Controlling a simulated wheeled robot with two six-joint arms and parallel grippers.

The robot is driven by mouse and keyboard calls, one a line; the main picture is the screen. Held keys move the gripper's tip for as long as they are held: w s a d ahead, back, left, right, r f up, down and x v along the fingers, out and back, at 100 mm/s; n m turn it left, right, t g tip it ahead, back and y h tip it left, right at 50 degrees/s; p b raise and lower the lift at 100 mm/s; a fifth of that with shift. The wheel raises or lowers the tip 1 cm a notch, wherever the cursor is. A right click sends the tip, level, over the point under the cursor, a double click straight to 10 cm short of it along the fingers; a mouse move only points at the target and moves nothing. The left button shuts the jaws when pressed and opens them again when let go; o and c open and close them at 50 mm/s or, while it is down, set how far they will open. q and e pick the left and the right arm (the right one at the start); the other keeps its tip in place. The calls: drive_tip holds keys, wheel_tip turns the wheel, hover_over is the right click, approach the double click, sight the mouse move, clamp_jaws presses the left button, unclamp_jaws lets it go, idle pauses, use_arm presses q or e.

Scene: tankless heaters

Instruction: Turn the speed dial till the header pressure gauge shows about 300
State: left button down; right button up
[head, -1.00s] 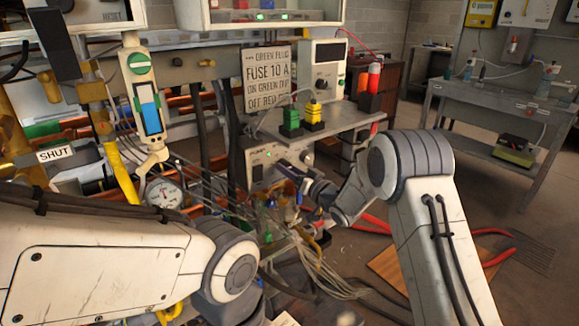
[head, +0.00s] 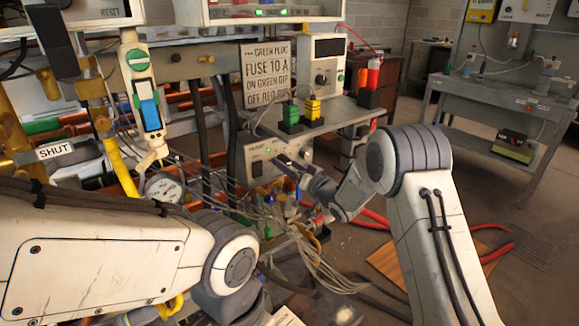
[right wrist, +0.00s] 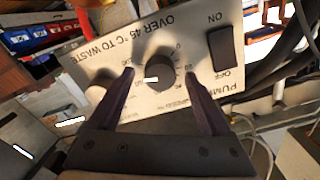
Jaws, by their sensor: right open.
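The pump box (head: 258,168) stands under the grey shelf in the head view. In the right wrist view its panel (right wrist: 110,62) appears upside down, with a dark round dial (right wrist: 160,72) inside a ring of numbers. My right gripper (right wrist: 159,76) is open, with one finger on each side of the dial and a gap showing on both sides. In the head view the right gripper (head: 281,164) is at the box front and hides the dial. A round white gauge (head: 165,188) is at left; its needle is too small to read. My left gripper is not in view.
A dark rocker switch (right wrist: 220,48) marked ON and OFF and a pale round knob (right wrist: 98,95) flank the dial. Loose cables (head: 300,235) hang below the box.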

drive_tip(key=v, duration=1)
drive_tip(key=shift+s+d, duration=0.15)
drive_tip(key=shift+s, duration=0.05)
drive_tip(key=s+a+f+n+g+h, duration=0.15)
drive_tip(key=s+a+g+h, duration=0.4)
drive_tip(key=s, duration=0.55)
drive_tip(key=s+d+n+g+h, duration=0.2)
drive_tip(key=s+g, duration=0.3)
drive_tip(key=s, duration=1)
drive_tip(key=s+d+n+g+h, duration=0.2)
drive_tip(key=s+g, duration=0.2)
drive_tip(key=s, duration=1.1)
wheel_tip(320, 180, up, 19)
drive_tip(key=p, duration=1.9)
drive_tip(key=shift+a+p, duration=0.2)
drive_tip(key=shift+p, duration=0.1)
drive_tip(key=shift+w, duration=0.15)
